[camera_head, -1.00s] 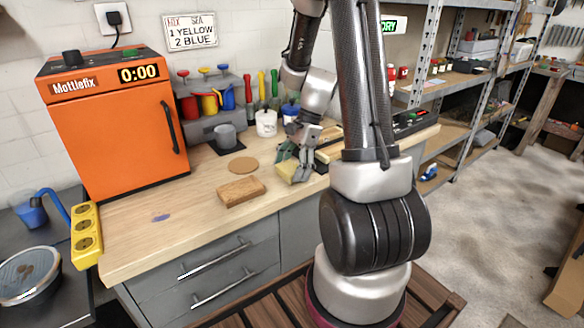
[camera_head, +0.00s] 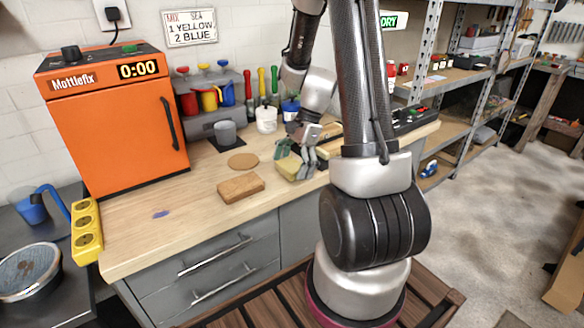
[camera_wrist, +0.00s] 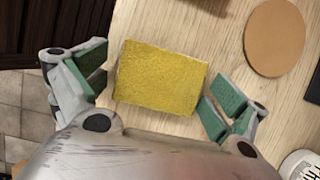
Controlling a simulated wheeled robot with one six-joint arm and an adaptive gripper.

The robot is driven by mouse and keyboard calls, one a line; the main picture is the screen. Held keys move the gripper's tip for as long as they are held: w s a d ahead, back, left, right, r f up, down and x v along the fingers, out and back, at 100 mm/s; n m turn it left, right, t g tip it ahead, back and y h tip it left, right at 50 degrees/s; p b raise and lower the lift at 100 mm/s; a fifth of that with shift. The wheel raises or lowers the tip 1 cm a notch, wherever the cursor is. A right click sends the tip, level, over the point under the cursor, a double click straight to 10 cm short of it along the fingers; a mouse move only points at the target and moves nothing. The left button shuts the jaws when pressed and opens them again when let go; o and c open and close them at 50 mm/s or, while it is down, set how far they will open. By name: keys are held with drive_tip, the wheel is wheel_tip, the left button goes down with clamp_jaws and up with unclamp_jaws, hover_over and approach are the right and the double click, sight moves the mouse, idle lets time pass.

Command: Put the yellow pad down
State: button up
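The yellow pad (camera_head: 287,167) lies flat on the wooden worktop (camera_head: 190,225), near its front edge and right of a brown block. In the wrist view the pad (camera_wrist: 160,77) shows its whole top face between my fingers. My gripper (camera_wrist: 152,97) is open around it, with green-lined fingertips on either side. A gap shows at the left finger; the right finger is very close to the pad, and I cannot tell whether it touches. In the head view my gripper (camera_head: 296,160) is low over the worktop at the pad, and its fingers partly cover the pad.
A brown block (camera_head: 241,188) and a round cork disc (camera_head: 243,161) lie left of the pad. An orange oven (camera_head: 118,125) fills the left. The worktop's front left is mostly clear.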

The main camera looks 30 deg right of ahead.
drive_tip(key=v, duration=1.2)
drive_tip(key=s+a+r+n+t+h, duration=0.2)
drive_tip(key=s+a+r+n, duration=0.2)
drive_tip(key=s+n, duration=0.4)
drive_tip(key=s+a+r+n+t+h, duration=0.2)
drive_tip(key=s+a+r+n, duration=0.2)
drive_tip(key=s+r+n, duration=0.2)
drive_tip(key=s+n, duration=0.2)
drive_tip(key=n, duration=0.1)
drive_tip(key=shift+s+r+n+t+h, duration=0.3)
drive_tip(key=shift+s+r, duration=0.05)
drive_tip(key=shift+r, duration=0.05)
drive_tip(key=shift+o, duration=0.3)
drive_tip(key=shift+a, duration=0.15)
